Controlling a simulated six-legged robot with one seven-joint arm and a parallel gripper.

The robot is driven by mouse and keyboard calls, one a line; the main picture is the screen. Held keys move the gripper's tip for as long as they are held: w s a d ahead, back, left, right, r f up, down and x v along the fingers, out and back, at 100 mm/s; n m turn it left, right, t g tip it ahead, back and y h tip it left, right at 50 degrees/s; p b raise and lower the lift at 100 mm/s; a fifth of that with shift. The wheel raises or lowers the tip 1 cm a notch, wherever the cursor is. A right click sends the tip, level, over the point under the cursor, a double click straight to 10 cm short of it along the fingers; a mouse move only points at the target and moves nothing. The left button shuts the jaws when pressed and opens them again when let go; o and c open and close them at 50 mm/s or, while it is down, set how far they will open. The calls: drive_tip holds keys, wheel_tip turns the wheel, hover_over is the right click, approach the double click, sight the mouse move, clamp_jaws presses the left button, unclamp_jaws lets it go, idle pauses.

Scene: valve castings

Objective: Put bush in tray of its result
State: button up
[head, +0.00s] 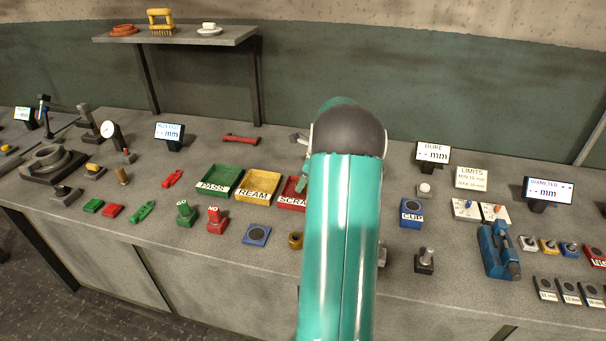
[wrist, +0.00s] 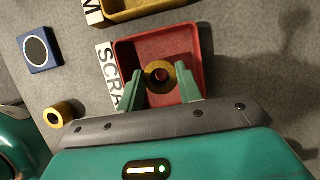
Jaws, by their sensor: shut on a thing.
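A brass bush (wrist: 158,75) is between the two green fingers of my gripper (wrist: 160,84) in the wrist view. My gripper is shut on it. In the head view the red tray (head: 290,192) is partly covered by my teal arm, which also hides my gripper and the held bush. The yellow REAM tray (head: 258,186) and green PASS tray (head: 219,181) stand left of it.
A second brass bush (head: 295,240) sits on the bench near the front, beside a blue pad (head: 257,234). Red and green NO (head: 216,219) and GO blocks stand left. A BORE display (head: 432,154) and a blue CUP block (head: 411,213) are right of my arm.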

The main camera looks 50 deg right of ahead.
drive_tip(key=shift+f, duration=0.35)
drive_tip(key=shift+f, duration=0.25)
idle(0.3)
drive_tip(key=o, duration=1.2)
drive_tip(key=v, duration=1.4)
drive_tip(key=shift+w, duration=0.1)
